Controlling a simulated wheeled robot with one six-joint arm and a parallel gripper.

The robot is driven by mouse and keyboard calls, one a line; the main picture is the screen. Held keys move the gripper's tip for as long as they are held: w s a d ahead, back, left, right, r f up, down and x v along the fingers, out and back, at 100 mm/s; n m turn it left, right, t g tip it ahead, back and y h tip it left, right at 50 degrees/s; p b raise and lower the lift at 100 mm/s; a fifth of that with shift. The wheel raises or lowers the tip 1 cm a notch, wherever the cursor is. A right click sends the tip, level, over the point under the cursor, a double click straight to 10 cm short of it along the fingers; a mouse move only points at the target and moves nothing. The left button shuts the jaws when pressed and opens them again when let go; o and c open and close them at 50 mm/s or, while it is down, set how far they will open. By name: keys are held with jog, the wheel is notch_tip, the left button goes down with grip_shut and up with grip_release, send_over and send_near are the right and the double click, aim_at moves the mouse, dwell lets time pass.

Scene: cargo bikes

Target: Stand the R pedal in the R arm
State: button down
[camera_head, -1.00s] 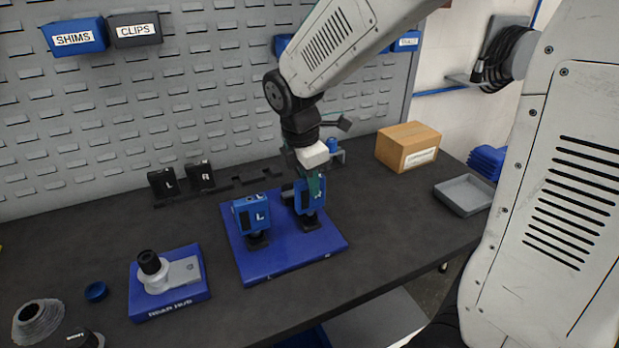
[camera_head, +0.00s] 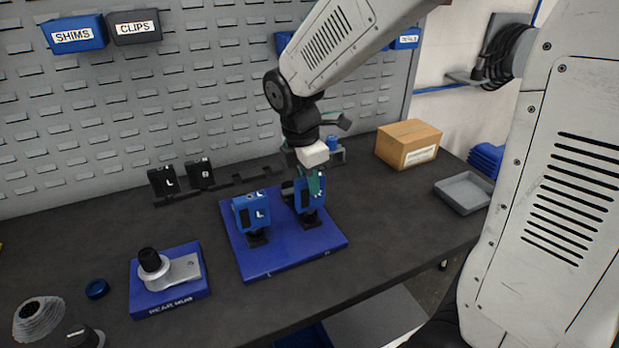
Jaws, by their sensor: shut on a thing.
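The blue fixture board (camera_head: 287,262) lies on the dark bench. A blue pedal marked L (camera_head: 251,211) stands upright on a dark foot at its left. At its right is a second blue pedal, the R pedal by its place (camera_head: 303,198); its letter is not readable. It stands upright over a dark arm (camera_head: 309,219) and looks seated or nearly so; I cannot tell if it is fully down. My gripper (camera_head: 314,182) points down from above and is shut on this pedal's upper part. The fingers partly hide the pedal.
Two black blocks marked L (camera_head: 163,181) and R (camera_head: 200,174) stand in a rack at the back. A hub on a blue base (camera_head: 170,297) is at left. A cardboard box (camera_head: 408,145) and grey tray (camera_head: 464,194) are at right. The front right bench is clear.

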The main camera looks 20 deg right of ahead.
jog(key=shift+f, duration=0.35)
dwell(0.4)
jog(key=c, duration=1.2)
grip_release()
jog(key=shift+r, duration=0.1)
jog(key=r, duration=0.5)
jog(key=a+r, duration=0.1)
jog(key=r, duration=0.1)
jog(key=shift+a+r, duration=0.1)
jog(key=shift+r, duration=0.2)
jog(key=shift+s+m, duration=0.1)
jog(key=shift+m, duration=0.4)
jog(key=s+d+r+m+y, duration=0.1)
jog(key=s+d+m, duration=0.1)
jog(key=s+m, duration=0.6)
jog(key=s+d+r+m+t, duration=0.1)
jog(key=s+d+m, duration=0.1)
jog(key=s+m, duration=0.7)
jog(key=s, duration=0.4)
jog(key=shift+s+m+y, duration=0.3)
jog(key=shift+s+y, duration=0.1)
